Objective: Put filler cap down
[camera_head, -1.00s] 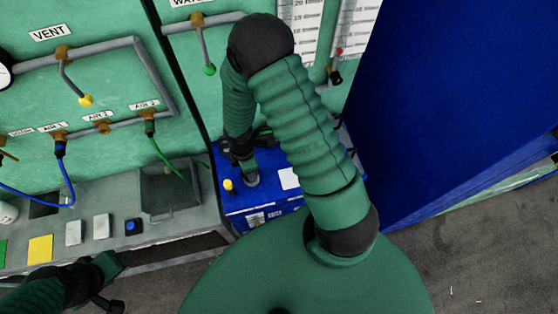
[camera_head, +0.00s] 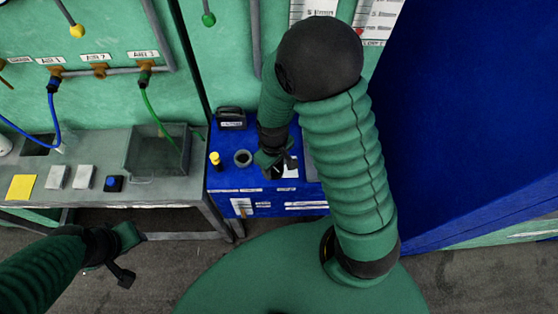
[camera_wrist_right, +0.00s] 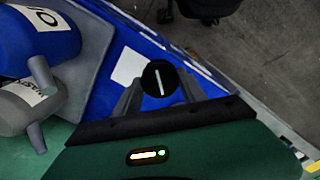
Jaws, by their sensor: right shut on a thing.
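The filler cap (camera_wrist_right: 158,78) is a round black disc with a white line across it. In the right wrist view it sits between the fingertips of my right gripper (camera_wrist_right: 160,92), which is shut on it. In the head view my right gripper (camera_head: 280,165) is over the top of the blue box (camera_head: 228,178), beside a white patch (camera_head: 290,174). I cannot tell whether the cap touches the box. My left gripper (camera_head: 124,257) is open and empty, low at the left, before the grey bench.
A yellow-topped fitting (camera_head: 215,158) and a black-handled object (camera_head: 231,118) are on the box left of my right gripper. A tall blue panel (camera_head: 460,120) stands to the right. The grey bench (camera_head: 100,150) holds buttons and a bin. Cylinders (camera_wrist_right: 35,45) show in the wrist view.

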